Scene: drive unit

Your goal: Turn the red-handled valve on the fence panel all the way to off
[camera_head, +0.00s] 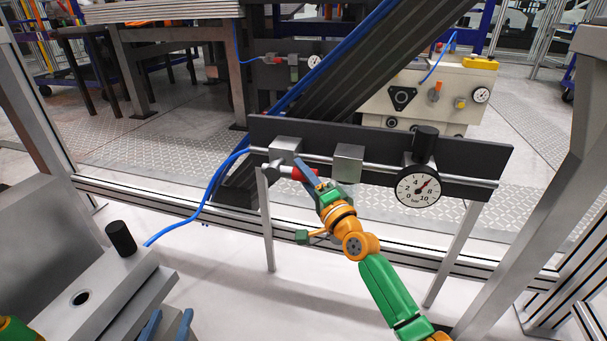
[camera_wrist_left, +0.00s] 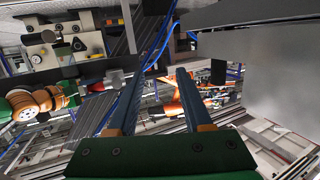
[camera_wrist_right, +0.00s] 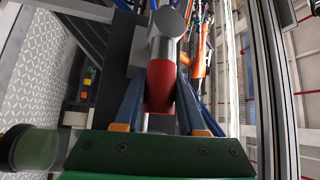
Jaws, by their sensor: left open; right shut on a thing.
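The red valve handle (camera_head: 303,174) is on the left part of the dark fence panel (camera_head: 465,155), below a grey valve block (camera_head: 285,148). It points roughly sideways to the right in the head view. My right gripper (camera_head: 308,172) is shut on the handle. In the right wrist view the red handle (camera_wrist_right: 160,88) lies between the two blue fingers, with a silver round end (camera_wrist_right: 168,22) beyond it. My left gripper (camera_head: 170,318) is open and empty at the bottom left; its parted fingers also show in the left wrist view (camera_wrist_left: 158,88).
A pressure gauge (camera_head: 418,187) hangs on the panel's right part, and a second grey block (camera_head: 348,163) sits mid-panel. A blue hose (camera_head: 208,190) runs left from the valve. A grey machine with a black knob (camera_head: 120,238) stands near my left gripper.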

